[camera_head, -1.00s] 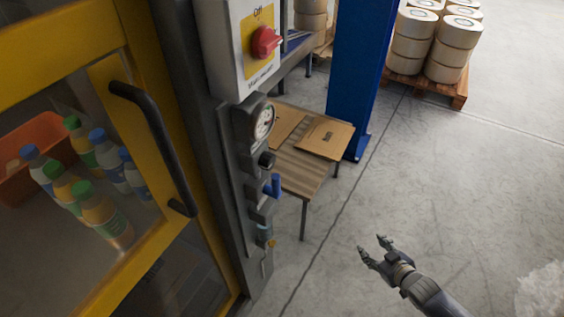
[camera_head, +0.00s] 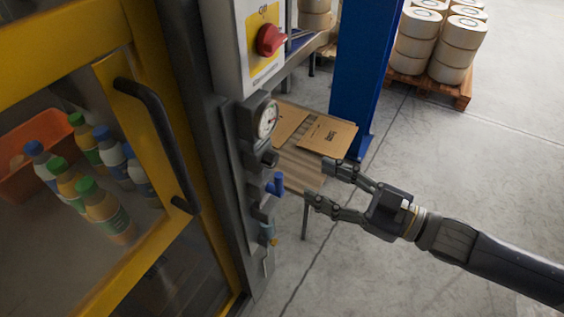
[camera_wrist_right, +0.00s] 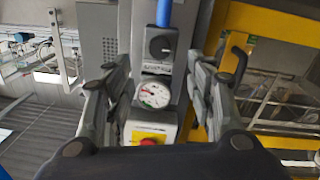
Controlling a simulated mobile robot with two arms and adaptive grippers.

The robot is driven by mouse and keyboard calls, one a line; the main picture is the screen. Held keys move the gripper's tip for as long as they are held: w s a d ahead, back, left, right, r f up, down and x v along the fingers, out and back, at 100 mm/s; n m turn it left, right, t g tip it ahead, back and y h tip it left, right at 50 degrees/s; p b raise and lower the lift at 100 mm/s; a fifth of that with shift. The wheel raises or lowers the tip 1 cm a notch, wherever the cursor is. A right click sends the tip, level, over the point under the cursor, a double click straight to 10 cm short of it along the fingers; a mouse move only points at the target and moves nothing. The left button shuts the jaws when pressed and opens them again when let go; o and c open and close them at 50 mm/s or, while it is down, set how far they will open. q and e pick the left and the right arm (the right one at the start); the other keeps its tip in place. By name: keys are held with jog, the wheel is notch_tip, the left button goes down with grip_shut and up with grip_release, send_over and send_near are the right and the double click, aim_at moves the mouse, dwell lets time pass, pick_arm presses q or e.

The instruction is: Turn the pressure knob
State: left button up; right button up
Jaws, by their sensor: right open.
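The black pressure knob (camera_head: 269,159) sits on the grey machine column just below the round pressure gauge (camera_head: 267,119). In the right wrist view the knob (camera_wrist_right: 161,45) and the white-faced gauge (camera_wrist_right: 153,94) both show between the fingers, with the knob farther out. My right gripper (camera_head: 318,182) is open and empty. It points left toward the column, to the right of the knob and apart from it in the head view. My left gripper is out of view.
A yellow-framed door with a black handle (camera_head: 155,135) is on the left. A small table with cardboard (camera_head: 328,136) and a blue post (camera_head: 362,80) stand behind.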

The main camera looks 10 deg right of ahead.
aim_at(275, 162)
jog(key=p+x, duration=0.1)
jog(key=x, duration=0.7)
jog(key=shift+w+a+r+p, duration=0.1)
jog(key=shift+w+a+p, duration=0.05)
jog(key=shift+w+p, duration=0.15)
jog(key=shift+w+a, duration=0.35)
jog(key=shift+a, duration=0.25)
jog(key=c, duration=1.1)
